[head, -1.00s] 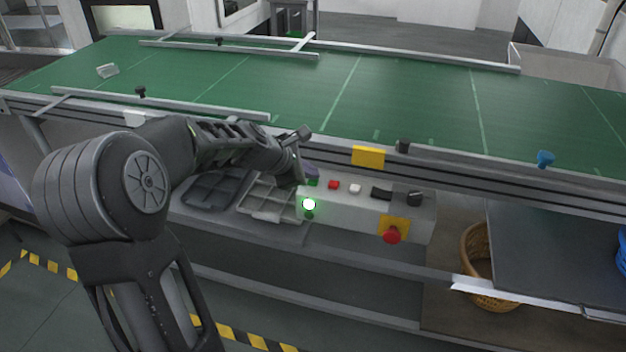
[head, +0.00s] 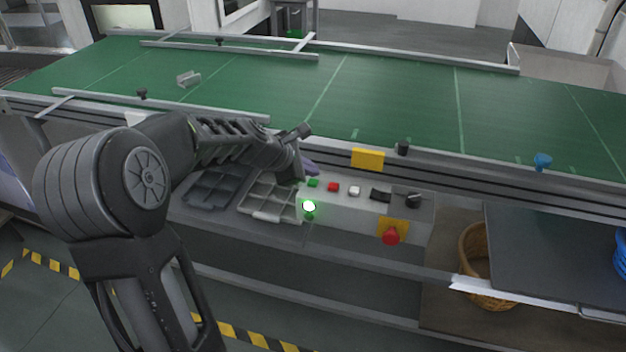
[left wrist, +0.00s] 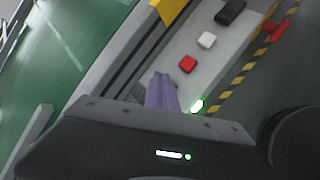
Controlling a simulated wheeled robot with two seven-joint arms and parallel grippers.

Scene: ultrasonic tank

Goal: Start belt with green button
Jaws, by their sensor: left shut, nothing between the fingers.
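The green button (head: 313,183) sits at the left end of a grey control box (head: 345,207), beside a red button (head: 333,187) and a white one (head: 354,191). A green lamp (head: 309,206) glows on the box's front. My left gripper (head: 311,169) is shut and empty, its purple fingers just above and behind the green button in the head view, with a small gap visible. In the left wrist view the fingers (left wrist: 162,92) point toward the box near the red button (left wrist: 187,63) and the lit lamp (left wrist: 197,106); the green button is hidden there. My right gripper is out of view.
The green belt (head: 400,95) runs behind the box, carrying a small grey bracket (head: 188,79).

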